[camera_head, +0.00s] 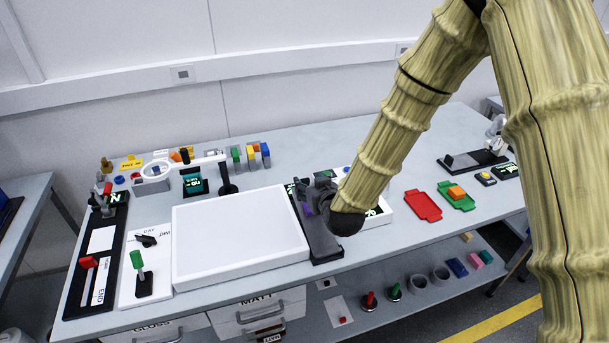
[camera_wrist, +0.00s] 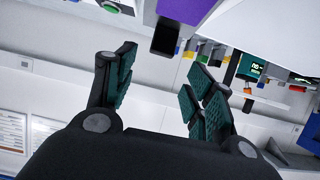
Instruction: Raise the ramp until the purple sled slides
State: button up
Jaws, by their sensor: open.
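The ramp (camera_head: 323,246) is a dark grey strip just right of the white panel in the head view. A small purple patch (camera_head: 308,208), which looks like the sled, shows on its left side, partly hidden by my gripper. My gripper (camera_head: 323,190) is over the upper part of the ramp. In the wrist view the green-padded fingers of my gripper (camera_wrist: 160,70) are spread apart with nothing between them. A purple surface (camera_wrist: 188,8), likely the sled, and a dark block (camera_wrist: 166,38) lie beyond the fingertips at the top. I cannot tell whether the fingers touch the ramp.
The white panel (camera_head: 240,240) fills the table left of the ramp. A magnifier stand (camera_head: 228,187) and several coloured blocks stand behind it. A red tray (camera_head: 423,205) and a green tray (camera_head: 445,190) with an orange block (camera_head: 457,193) lie to the right.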

aim_at(304, 179)
jog(key=shift+p+x, duration=1.05)
jog(key=shift+x, duration=2.55)
grip_shut()
